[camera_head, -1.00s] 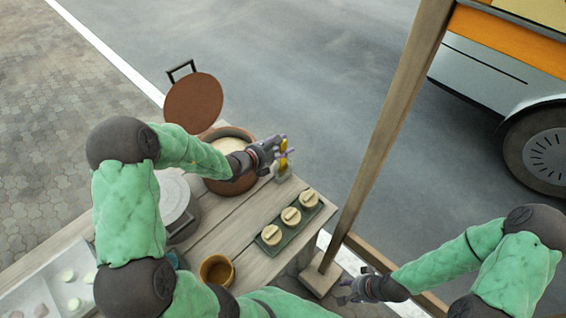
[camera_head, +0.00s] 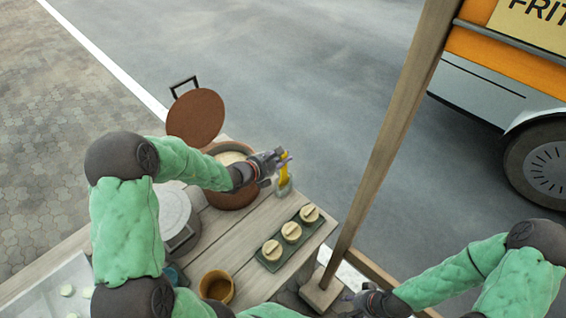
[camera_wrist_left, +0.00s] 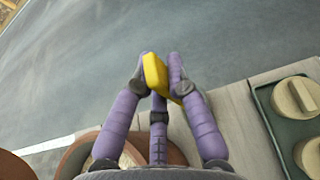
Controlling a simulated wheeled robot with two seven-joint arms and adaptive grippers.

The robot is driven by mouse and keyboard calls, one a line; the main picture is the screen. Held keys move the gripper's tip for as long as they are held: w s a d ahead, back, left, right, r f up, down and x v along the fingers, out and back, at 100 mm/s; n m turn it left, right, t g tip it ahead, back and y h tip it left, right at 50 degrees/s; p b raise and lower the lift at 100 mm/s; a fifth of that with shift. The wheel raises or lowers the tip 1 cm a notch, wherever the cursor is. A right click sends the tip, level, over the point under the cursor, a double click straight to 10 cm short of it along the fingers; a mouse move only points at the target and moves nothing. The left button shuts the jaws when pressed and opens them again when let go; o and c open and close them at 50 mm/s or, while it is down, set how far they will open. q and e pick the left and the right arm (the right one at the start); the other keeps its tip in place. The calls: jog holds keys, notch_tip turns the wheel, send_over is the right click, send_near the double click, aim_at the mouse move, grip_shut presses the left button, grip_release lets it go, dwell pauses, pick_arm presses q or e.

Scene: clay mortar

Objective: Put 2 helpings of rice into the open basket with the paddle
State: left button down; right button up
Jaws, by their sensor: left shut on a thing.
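The yellow paddle (camera_head: 284,172) stands upright in a small holder (camera_head: 284,187) at the table's far right corner. My left gripper (camera_head: 281,158) is shut on its upper end; the left wrist view shows the yellow handle (camera_wrist_left: 155,75) between the purple fingers. The brown pot (camera_head: 236,200) of pale rice (camera_head: 229,158) is open, partly hidden by my left arm. A tan open basket (camera_head: 215,287) stands near the front of the table. My right gripper (camera_head: 352,299) is low at the right, beside the table; its fingers are too small to read.
A dark tray (camera_head: 271,265) holds three lidded round baskets (camera_head: 291,232). The pot's brown lid (camera_head: 196,118) is raised behind it. A grey round appliance (camera_head: 172,215) stands left. A wooden post (camera_head: 385,135) rises right of the table. Bare table lies between pot and tray.

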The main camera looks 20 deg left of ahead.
pick_arm(q)
notch_tip(320, 180, up, 9)
jog(key=p, duration=0.2)
jog(key=shift+p, duration=0.35)
notch_tip(320, 180, up, 8)
jog(key=p, duration=0.5)
jog(key=shift+p, duration=0.4)
pick_arm(e)
notch_tip(320, 180, up, 9)
